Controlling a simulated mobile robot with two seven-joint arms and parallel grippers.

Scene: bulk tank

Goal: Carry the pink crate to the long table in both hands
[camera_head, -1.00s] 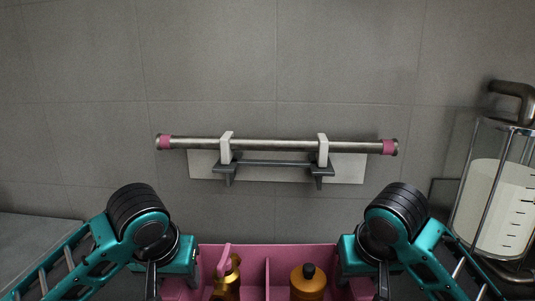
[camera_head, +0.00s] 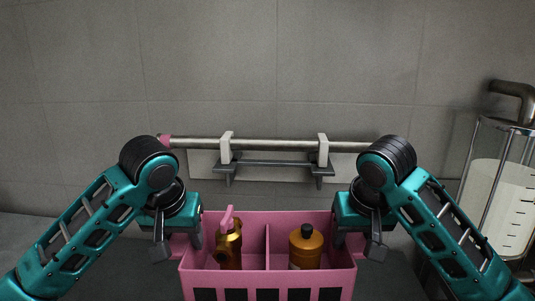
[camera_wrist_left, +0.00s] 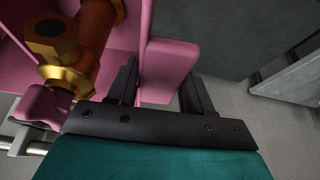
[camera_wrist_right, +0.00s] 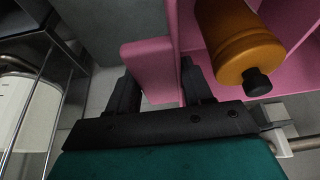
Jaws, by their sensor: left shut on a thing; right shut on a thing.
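The pink crate (camera_head: 268,274) is low in the middle of the head view, between my two arms, and looks level. It has a divider; a brass fitting with a pink handle (camera_head: 230,246) is in the left compartment and an amber bottle with a black cap (camera_head: 306,247) in the right. My left gripper (camera_head: 192,238) is shut on the crate's left side, where the left wrist view shows a pink tab (camera_wrist_left: 166,72) between the fingers. My right gripper (camera_head: 344,238) is shut on the right side, with a pink tab (camera_wrist_right: 150,68) between its fingers.
A glass tank of white liquid (camera_head: 496,200) stands at the right. A grey surface (camera_head: 30,245) is at the lower left. The long table cannot be made out for certain.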

